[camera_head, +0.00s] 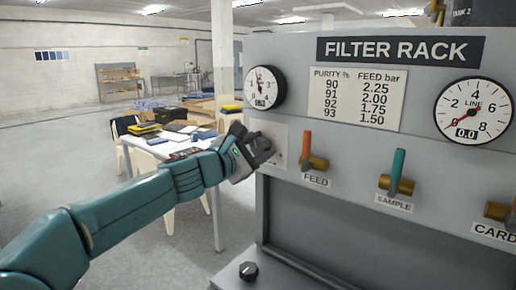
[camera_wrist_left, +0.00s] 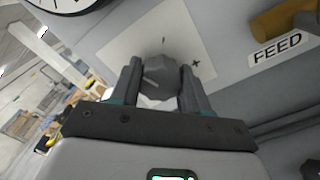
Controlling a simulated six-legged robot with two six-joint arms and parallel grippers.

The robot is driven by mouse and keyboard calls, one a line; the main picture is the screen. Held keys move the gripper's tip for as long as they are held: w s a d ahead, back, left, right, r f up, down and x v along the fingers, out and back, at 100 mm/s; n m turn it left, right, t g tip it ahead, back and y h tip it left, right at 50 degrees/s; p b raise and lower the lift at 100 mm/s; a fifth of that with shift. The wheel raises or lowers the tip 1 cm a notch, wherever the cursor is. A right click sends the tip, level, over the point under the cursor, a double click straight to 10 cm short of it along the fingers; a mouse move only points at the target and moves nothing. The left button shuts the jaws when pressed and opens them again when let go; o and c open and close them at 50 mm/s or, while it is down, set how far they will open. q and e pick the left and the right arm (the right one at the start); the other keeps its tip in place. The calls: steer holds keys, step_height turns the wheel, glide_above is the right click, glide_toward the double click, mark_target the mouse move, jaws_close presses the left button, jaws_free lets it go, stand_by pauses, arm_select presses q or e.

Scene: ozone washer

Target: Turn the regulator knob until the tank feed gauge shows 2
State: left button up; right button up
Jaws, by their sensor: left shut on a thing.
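My left gripper (camera_head: 258,148) is at the left end of the filter rack's front panel. In the left wrist view its two fingers (camera_wrist_left: 160,88) are closed on either side of a grey faceted knob (camera_wrist_left: 158,68). The knob sits on a pale plate (camera_head: 270,128) with a plus mark on its right side. In the head view the gripper mostly hides the knob. A round white gauge (camera_head: 265,88) is above the plate. Its needle points up and slightly left, but the exact reading is too small to tell. My right gripper is not in view.
Right of the plate are the orange FEED lever (camera_head: 307,146) and the teal SAMPLE lever (camera_head: 397,170). The LINE gauge (camera_head: 474,110) displays 0.0. A purity chart (camera_head: 358,97) is on the panel. A black knob (camera_head: 249,270) is low down. A cluttered table (camera_head: 170,140) stands behind my left arm.

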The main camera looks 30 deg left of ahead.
arm_select(q)
steer(key=o, duration=1.1)
steer(key=shift+c, duration=0.2)
steer(key=shift+s, duration=0.1)
steer(key=s+a+b, duration=0.1)
steer(key=s+b, duration=0.1)
steer(key=s, duration=1.4)
steer(key=shift+s, duration=0.15)
steer(key=shift+a, duration=0.1)
